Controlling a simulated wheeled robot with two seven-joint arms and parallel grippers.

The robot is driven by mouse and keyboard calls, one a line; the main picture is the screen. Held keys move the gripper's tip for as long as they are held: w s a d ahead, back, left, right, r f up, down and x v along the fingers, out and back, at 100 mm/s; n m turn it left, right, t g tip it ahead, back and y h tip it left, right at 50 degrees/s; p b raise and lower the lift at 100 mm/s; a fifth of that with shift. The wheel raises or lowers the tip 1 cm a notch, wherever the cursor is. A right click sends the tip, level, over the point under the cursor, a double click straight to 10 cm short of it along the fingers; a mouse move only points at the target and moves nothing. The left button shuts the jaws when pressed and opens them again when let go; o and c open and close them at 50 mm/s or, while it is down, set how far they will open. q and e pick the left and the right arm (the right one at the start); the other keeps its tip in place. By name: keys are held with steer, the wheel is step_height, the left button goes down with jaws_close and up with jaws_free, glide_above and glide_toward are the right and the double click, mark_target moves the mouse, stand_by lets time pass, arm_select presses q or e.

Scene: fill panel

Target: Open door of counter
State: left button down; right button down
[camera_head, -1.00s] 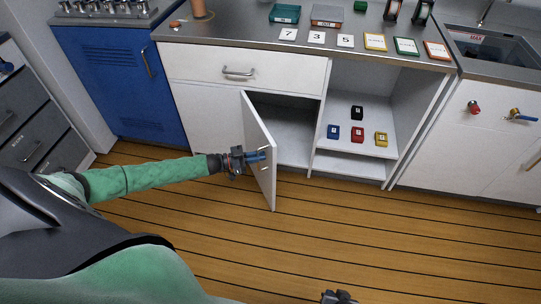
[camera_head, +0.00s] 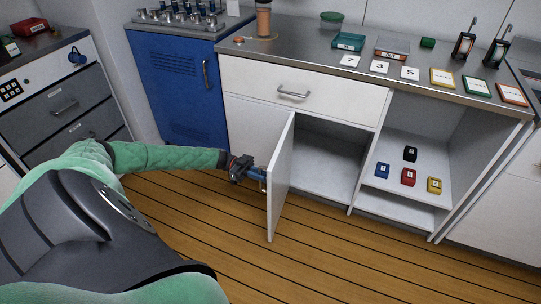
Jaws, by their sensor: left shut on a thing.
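The white counter (camera_head: 262,127) stands ahead, with a drawer above and a door below. Its white door (camera_head: 281,184) stands ajar, swung out toward me and seen nearly edge-on. The compartment (camera_head: 322,165) behind it shows an empty-looking grey interior. My left gripper (camera_head: 260,174) is at the near, left-hand face of the door, shut on the door handle, which is mostly hidden by the fingers. My right gripper is out of view.
A blue cabinet (camera_head: 183,90) stands left of the counter, and grey drawers (camera_head: 68,108) stand farther left. The open shelf at right holds several small blocks, including a red one (camera_head: 408,177). Wooden floor (camera_head: 330,262) is clear in front.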

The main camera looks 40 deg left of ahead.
arm_select(q)
steer(key=shift+b+v, duration=0.4)
steer(key=shift+v, duration=1.3)
steer(key=shift+w, duration=0.1)
steer(key=c, duration=1.6)
jaws_free()
steer(key=v, duration=0.7)
steer(key=shift+a+b, duration=0.4)
steer(key=shift+b, duration=0.05)
